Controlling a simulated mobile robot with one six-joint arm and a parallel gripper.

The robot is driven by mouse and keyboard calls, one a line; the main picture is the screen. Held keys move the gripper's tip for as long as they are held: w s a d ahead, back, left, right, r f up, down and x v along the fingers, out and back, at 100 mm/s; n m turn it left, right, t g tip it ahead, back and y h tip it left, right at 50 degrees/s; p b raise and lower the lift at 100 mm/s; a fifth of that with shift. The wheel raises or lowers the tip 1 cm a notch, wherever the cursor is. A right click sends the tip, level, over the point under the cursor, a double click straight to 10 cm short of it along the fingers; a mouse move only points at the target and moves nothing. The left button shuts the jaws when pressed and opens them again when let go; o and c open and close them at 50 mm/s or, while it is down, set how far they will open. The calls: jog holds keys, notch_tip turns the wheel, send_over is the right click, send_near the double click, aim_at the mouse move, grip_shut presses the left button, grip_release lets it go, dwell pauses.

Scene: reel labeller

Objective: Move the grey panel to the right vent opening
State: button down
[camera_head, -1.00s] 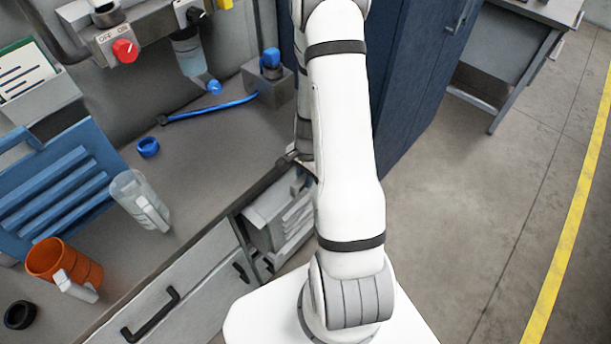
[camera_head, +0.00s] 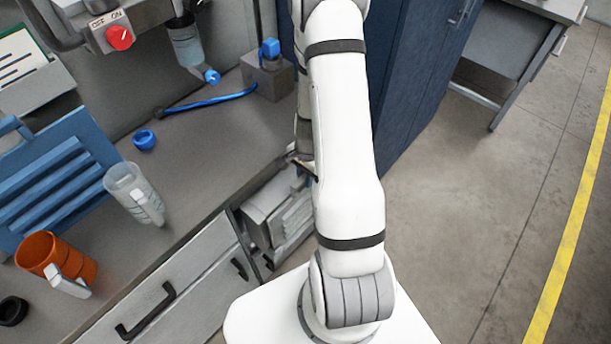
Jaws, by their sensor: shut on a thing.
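My white arm stands upright through the middle of the view and hides most of its far end. A small dark part of my gripper (camera_head: 303,166) shows at the arm's left edge, above the open cabinet bay. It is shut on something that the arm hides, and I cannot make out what. I cannot pick out the grey panel or the right vent opening with certainty. Grey slatted or stacked pieces (camera_head: 268,213) sit in the open bay just below and left of the gripper.
The grey bench (camera_head: 190,175) on the left holds an orange mug (camera_head: 58,258), a clear jug (camera_head: 130,190), a blue ring (camera_head: 145,139) and a blue rack (camera_head: 55,190). A dark blue cabinet (camera_head: 425,80) stands behind my arm. Floor (camera_head: 480,220) is clear on the right.

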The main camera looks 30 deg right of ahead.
jog(key=c, duration=1.2)
grip_release()
jog(key=shift+w+d+r, duration=0.1)
jog(key=shift+d+r, duration=0.05)
jog(key=shift+r, duration=1.8)
jog(key=shift+w+d+r, duration=0.1)
jog(key=shift+d+r, duration=0.05)
jog(key=shift+r, duration=1.8)
jog(key=shift+r, duration=0.2)
jog(key=s+a+r+n+t, duration=0.1)
jog(key=s+a+r+n, duration=0.2)
jog(key=r, duration=0.4)
jog(key=a+r+n+t, duration=0.1)
jog(key=a+r+n, duration=0.3)
jog(key=r, duration=0.4)
jog(key=s+a+r+n+t+h, duration=0.1)
jog(key=s+a+r+n, duration=0.4)
jog(key=s+r+n, duration=0.2)
notch_tip(320, 180, up, 2)
jog(key=shift+s+a, duration=0.2)
jog(key=shift+s, duration=1.05)
